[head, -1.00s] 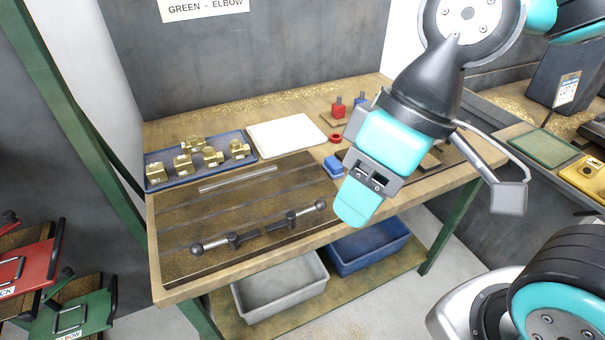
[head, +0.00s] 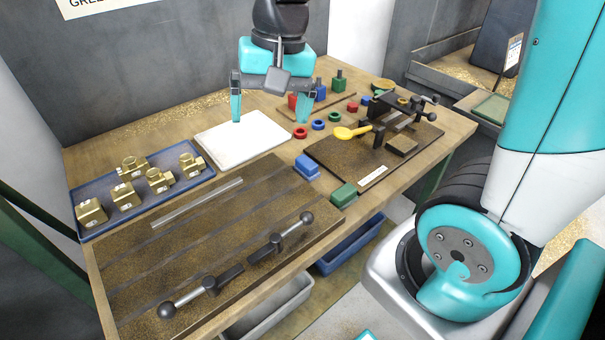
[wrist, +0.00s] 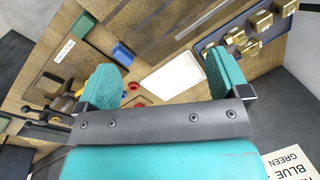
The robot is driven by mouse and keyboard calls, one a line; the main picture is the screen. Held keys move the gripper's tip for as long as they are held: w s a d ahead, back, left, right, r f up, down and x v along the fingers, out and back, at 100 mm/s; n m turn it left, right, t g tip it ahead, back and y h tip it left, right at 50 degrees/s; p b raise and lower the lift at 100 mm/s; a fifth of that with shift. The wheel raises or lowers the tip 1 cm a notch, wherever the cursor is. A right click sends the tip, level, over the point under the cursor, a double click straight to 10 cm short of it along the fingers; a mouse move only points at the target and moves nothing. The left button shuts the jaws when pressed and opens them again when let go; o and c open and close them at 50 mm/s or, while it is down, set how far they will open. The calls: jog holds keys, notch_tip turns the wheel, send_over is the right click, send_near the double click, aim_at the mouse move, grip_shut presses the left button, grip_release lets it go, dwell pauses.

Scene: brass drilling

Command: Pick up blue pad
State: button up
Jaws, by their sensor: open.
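The blue pad (head: 307,167) is a small blue block on the bench, between the large dark slotted plate and the brown drilling board. It also shows in the wrist view (wrist: 122,53), beyond my fingers. My gripper (head: 270,112) is open and empty, with its teal fingers spread wide above the back of the bench, near the white sheet and the red block. It is behind the blue pad and apart from it. The fingers also show in the wrist view (wrist: 170,85).
A green block (head: 343,195) lies close in front of the blue pad. A white sheet (head: 242,139) lies behind it. A blue tray (head: 140,190) with several brass fittings is at left.

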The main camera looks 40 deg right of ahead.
jog(key=w+d+f+m+h+b, duration=0.1)
jog(key=w+d+f+m+b, duration=0.1)
jog(key=w+d+f+m, duration=0.3)
jog(key=w+d+f+m+h+b, duration=0.1)
jog(key=w+d+f+m+b, duration=0.2)
jog(key=d+m, duration=0.45)
jog(key=p, duration=0.2)
send_over(307, 161)
jog(key=a, duration=0.1)
jog(key=shift+m+g, duration=0.25)
jog(key=shift+g, duration=0.05)
notch_tip(307, 161, down, 12)
jog(key=shift+r, duration=0.1)
jog(key=f, duration=0.3)
jog(key=f+p, duration=0.1)
jog(key=f, duration=0.1)
jog(key=shift+d+f, duration=0.3)
jog(key=shift+d, duration=0.1)
jog(key=c, duration=1)
